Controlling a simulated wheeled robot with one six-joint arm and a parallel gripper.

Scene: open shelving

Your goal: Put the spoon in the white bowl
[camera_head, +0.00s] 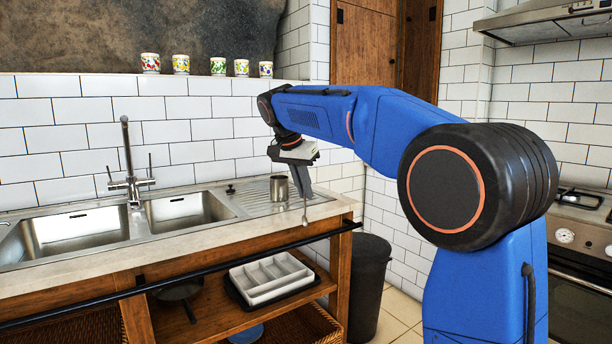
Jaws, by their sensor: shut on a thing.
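My gripper (305,194) points down beside the right end of the counter, shut on a thin grey spoon. The spoon (305,216) hangs below the fingertips, in front of the counter's right end; its upper part is hidden by the fingers. I cannot tell how far it is from the counter edge. No white bowl can be made out in this view.
A metal cup (279,188) stands on the drainboard, just left of my gripper. The double sink (140,222) has a tall tap (129,170). A black rail (230,262) runs along the counter front. Below, a shelf holds a white divided tray (270,293). A dark bin (368,285) stands right.

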